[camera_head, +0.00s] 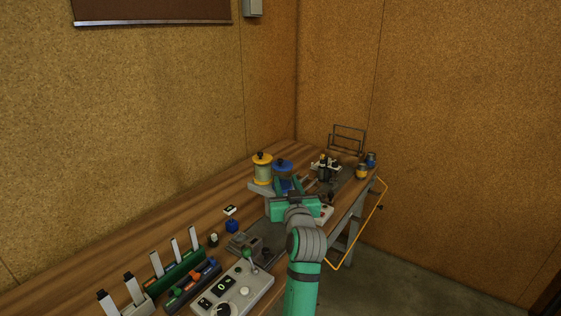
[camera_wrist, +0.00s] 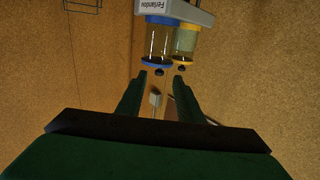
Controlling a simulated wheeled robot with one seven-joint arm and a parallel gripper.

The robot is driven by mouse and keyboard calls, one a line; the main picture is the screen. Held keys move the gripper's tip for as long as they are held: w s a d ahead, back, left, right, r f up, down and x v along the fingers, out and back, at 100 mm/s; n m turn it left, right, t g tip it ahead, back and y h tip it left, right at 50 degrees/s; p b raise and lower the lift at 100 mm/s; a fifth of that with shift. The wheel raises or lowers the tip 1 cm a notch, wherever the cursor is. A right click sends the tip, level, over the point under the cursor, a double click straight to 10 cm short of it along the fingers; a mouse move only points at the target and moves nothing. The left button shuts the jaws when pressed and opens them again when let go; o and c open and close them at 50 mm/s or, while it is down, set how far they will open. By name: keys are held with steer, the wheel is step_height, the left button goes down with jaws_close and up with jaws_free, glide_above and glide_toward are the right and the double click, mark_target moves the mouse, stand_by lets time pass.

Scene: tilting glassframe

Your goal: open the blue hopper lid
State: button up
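The blue hopper lid (camera_head: 283,164) sits flat on its clear hopper, so it looks shut. In the wrist view, where the picture is upside down, the blue lid (camera_wrist: 153,64) shows as a rim with a dark knob (camera_wrist: 159,72). My gripper (camera_head: 288,184) is in front of the blue hopper and hides its lower part. In the wrist view my gripper (camera_wrist: 159,77) has its two fingers wide apart with nothing held. The knob appears between the fingertips, but I cannot tell the distance left to it.
A yellow-lidded hopper (camera_head: 262,168) stands close on the left of the blue one, on the same grey stand (camera_wrist: 200,14). Jars (camera_head: 362,171) and a wire frame (camera_head: 348,138) are further back. A control box (camera_head: 232,291) and levers (camera_head: 175,270) fill the near bench.

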mark_target(281, 161)
steer(key=w, duration=0.3)
steer(key=w+a+r, duration=0.1)
steer(key=w, duration=0.3)
steer(key=w+r, duration=0.1)
steer(key=w, duration=0.3)
steer(key=shift+w+a, duration=0.15)
steer(key=shift+a, duration=0.25)
jaws_close()
